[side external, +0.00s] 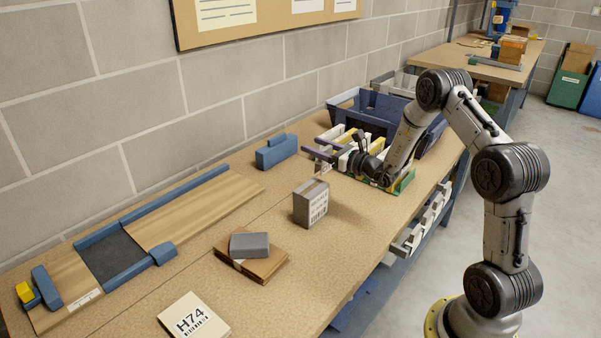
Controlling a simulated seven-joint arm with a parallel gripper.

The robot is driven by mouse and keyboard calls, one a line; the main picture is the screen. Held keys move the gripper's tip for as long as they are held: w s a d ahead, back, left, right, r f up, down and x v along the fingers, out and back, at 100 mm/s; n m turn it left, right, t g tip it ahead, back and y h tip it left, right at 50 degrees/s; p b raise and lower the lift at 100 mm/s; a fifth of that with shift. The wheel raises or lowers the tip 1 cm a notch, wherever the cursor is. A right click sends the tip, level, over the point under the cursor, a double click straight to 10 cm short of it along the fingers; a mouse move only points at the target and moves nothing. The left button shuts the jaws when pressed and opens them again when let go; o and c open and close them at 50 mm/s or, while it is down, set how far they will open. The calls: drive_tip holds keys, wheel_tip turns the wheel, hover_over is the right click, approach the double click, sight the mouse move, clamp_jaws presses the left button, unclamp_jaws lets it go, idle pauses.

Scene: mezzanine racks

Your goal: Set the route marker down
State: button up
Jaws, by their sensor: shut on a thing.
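My gripper (318,149) is at the far end of the bench, low over a rack (405,183) with a green base and white and yellow slats. Its two dark purple fingers point left. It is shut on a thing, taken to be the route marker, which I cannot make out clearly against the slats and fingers. Whether the held thing touches the rack is not clear. A white card reading H74 (193,317) lies flat at the near edge of the bench.
A dark blue bin (345,101) stands behind the gripper. A grey labelled box (311,204), a blue block (276,151) and brown packets with a grey block (249,245) stand on the bench. A blue-edged wooden board (205,205) lies left. Bench between has bare patches.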

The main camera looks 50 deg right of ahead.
drive_tip(key=w+d+f, duration=0.1)
drive_tip(key=w+f, duration=0.2)
drive_tip(key=w+d+f, duration=0.2)
drive_tip(key=w+f, duration=0.1)
drive_tip(key=w, duration=0.1)
drive_tip(key=w+d+f, duration=0.1)
drive_tip(key=w+f, duration=0.2)
drive_tip(key=w, duration=0.1)
drive_tip(key=shift+d, duration=0.2)
drive_tip(key=shift+f, duration=1.45)
drive_tip(key=shift+f, duration=0.1)
drive_tip(key=o, duration=1.5)
drive_tip(key=shift+c, duration=0.2)
